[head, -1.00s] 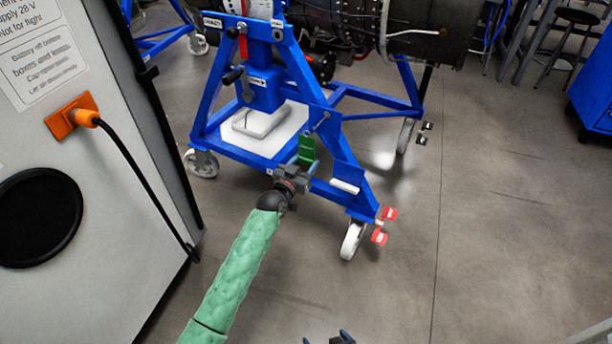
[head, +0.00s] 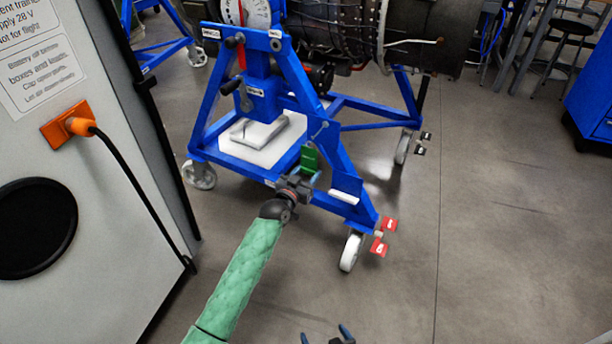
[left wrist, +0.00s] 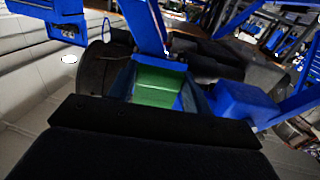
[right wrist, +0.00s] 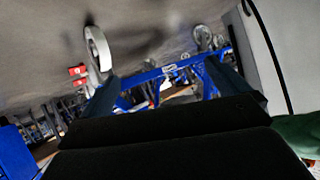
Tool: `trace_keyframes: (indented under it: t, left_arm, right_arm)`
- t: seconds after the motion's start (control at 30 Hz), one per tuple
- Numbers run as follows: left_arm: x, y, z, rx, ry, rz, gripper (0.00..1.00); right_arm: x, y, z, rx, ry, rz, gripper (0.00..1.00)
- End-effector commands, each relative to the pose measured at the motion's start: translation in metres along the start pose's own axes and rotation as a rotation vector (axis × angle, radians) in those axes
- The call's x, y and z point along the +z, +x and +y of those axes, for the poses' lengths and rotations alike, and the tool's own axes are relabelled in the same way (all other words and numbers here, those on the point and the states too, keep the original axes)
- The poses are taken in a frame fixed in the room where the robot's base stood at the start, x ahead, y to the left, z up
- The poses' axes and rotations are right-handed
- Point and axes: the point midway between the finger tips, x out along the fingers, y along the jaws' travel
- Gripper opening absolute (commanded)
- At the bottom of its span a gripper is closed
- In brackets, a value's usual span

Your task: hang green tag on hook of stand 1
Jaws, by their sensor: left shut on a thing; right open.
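My left gripper (head: 303,177) is shut on the green tag (head: 310,157) and holds it up in front of the blue stand (head: 208,121). In the left wrist view the green tag (left wrist: 155,84) sits between the blue fingers. A small hook (head: 319,131) shows on the stand's slanted leg, just above and right of the tag; in the head view the two look close, and I cannot tell whether they touch. My right gripper (head: 329,333) is open and empty at the bottom edge of the head view. In the right wrist view its fingers are apart.
A turbine engine (head: 345,30) rests on the stand. A grey cabinet (head: 120,200) with an orange plug (head: 75,125) and black cable stands at left.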

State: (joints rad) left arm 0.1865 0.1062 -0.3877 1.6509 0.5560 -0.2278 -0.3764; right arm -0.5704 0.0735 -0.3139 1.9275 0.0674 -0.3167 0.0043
Motion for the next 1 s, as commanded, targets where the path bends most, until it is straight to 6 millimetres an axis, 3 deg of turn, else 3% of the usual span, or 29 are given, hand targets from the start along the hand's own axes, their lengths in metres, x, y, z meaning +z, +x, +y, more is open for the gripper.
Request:
trace_keyframes:
  t: [1.0]
  left_arm:
    - [-0.001,0.022,0.000,0.000,0.000,0.001,0.09]
  right_arm:
    - [-0.100,-0.006,-0.009,-0.014,-0.033,0.293,1.00]
